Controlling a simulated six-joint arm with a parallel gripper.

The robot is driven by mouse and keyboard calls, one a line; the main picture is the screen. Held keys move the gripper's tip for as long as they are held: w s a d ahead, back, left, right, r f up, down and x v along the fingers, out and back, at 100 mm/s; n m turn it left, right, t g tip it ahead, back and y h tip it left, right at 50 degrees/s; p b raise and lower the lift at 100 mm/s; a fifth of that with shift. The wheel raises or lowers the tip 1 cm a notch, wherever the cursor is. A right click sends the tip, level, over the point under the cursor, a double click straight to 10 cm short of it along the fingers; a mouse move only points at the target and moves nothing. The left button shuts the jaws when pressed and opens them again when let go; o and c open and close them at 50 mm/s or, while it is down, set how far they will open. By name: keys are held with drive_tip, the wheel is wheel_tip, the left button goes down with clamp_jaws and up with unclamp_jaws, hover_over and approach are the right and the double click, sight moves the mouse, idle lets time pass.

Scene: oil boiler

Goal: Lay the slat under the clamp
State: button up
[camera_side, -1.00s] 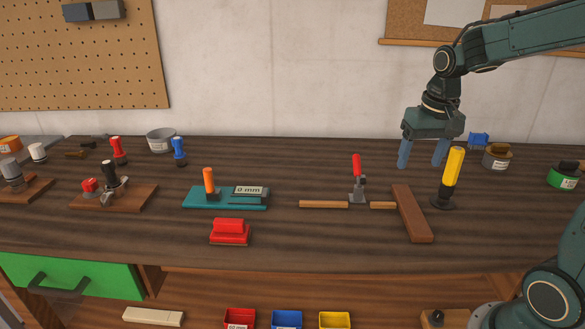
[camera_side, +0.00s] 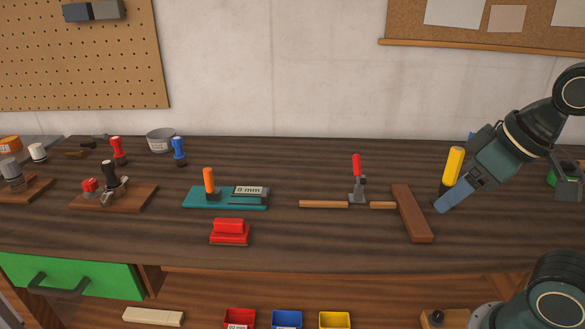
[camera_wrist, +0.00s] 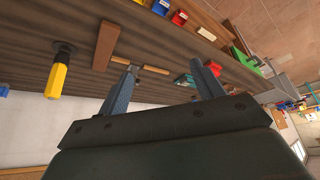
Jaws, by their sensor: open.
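The clamp (camera_side: 358,190) stands upright on the bench, with a grey metal body and a red handle. Thin light-brown wood strips lie on both sides of its base, a longer left strip (camera_side: 323,204) and a shorter right strip (camera_side: 382,205). I cannot tell whether they are one slat passing under the clamp. A dark brown board (camera_side: 412,213) lies at the right strip's end; it also shows in the wrist view (camera_wrist: 105,46). My gripper (camera_side: 447,197) is open and empty, tilted down-left, right of the board. Its two fingers (camera_wrist: 172,70) are spread in the wrist view.
A yellow-handled tool (camera_side: 453,165) stands close behind my gripper. A teal block with an orange handle (camera_side: 225,198) and a red block (camera_side: 230,232) sit to the left. A pale wood block (camera_side: 153,317) and small coloured bins (camera_side: 287,319) are below the bench top.

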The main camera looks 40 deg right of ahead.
drive_tip(key=shift+o, duration=0.4)
drive_tip(key=shift+s, duration=0.1)
drive_tip(key=w+d+m+g+y, duration=0.1)
drive_tip(key=w+d+m+g, duration=0.4)
drive_tip(key=w+d, duration=0.5)
drive_tip(key=w+d+f+m+g+y, duration=0.1)
drive_tip(key=w+d+f+m+g, duration=0.1)
drive_tip(key=w+d+f, duration=0.1)
drive_tip(key=w+d+f+m+g+y, duration=0.1)
drive_tip(key=w+d+f+m, duration=0.1)
drive_tip(key=d+f, duration=0.3)
drive_tip(key=d, duration=0.3)
drive_tip(key=shift+w+f+g, duration=0.2)
drive_tip(key=shift+w+g, duration=0.2)
drive_tip(key=shift+a, duration=0.1)
hover_over(413, 212)
drive_tip(key=shift+f, duration=4)
